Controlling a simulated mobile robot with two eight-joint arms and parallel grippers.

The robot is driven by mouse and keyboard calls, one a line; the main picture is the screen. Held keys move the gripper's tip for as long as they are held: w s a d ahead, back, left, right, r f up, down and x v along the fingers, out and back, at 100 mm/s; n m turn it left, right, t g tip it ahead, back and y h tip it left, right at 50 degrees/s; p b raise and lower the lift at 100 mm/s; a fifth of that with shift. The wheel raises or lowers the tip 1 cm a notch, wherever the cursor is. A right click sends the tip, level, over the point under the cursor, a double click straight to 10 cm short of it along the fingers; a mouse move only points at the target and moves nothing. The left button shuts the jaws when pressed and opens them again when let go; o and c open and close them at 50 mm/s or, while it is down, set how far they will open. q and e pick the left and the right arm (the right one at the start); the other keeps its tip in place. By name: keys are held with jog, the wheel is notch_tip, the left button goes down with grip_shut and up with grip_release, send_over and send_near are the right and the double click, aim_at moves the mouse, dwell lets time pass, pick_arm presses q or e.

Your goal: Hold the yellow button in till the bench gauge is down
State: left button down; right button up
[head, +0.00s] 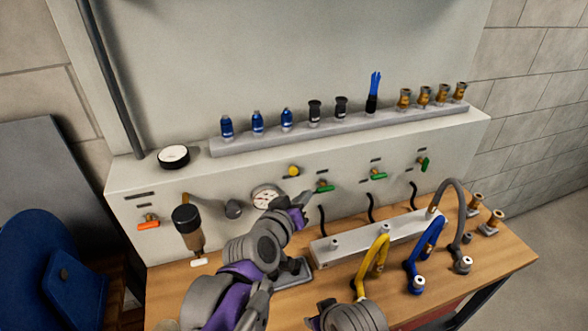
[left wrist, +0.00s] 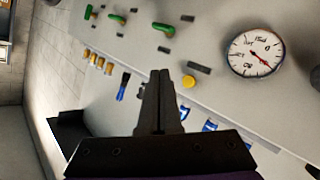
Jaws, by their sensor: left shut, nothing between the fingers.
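The yellow button (head: 293,171) is on the upper front of the grey bench panel, just above and right of the round white gauge (head: 265,196). My left gripper (head: 304,197) is in front of the panel, below and slightly right of the button. In the left wrist view its fingers (left wrist: 160,74) are shut and empty. There the button (left wrist: 189,81) shows just right of the fingertips, with a gap in the picture. The gauge (left wrist: 255,52) is further right; its red needle points to the lower right, and its numbers are too small to read surely.
Green-handled valves (head: 379,175) line the panel to the right. An orange-handled valve (head: 148,222) and a dark-topped filter (head: 188,228) are at the left. A rail (head: 340,130) above holds several fittings. A grey manifold (head: 375,238) with coloured hoses lies on the wooden bench.

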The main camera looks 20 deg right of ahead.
aim_at(293, 171)
pick_arm(q)
jog(key=shift+w+d+p, duration=0.15)
jog(key=shift+w+p, duration=0.65)
jog(key=shift+w, duration=2.05)
pick_arm(e)
jog(key=shift+w+r, duration=0.4)
jog(key=shift+r, duration=0.35)
jog(key=shift+w+r, duration=0.35)
jog(key=shift+r, duration=0.35)
pick_arm(q)
jog(key=shift+s, duration=0.1)
pick_arm(e)
jog(key=shift+r, duration=0.1)
pick_arm(q)
jog(key=shift+w, duration=0.55)
pick_arm(e)
jog(key=shift+w+r, duration=0.2)
jog(key=shift+r, duration=0.05)
pick_arm(q)
jog(key=shift+s, duration=0.1)
pick_arm(e)
jog(key=shift+s, duration=0.1)
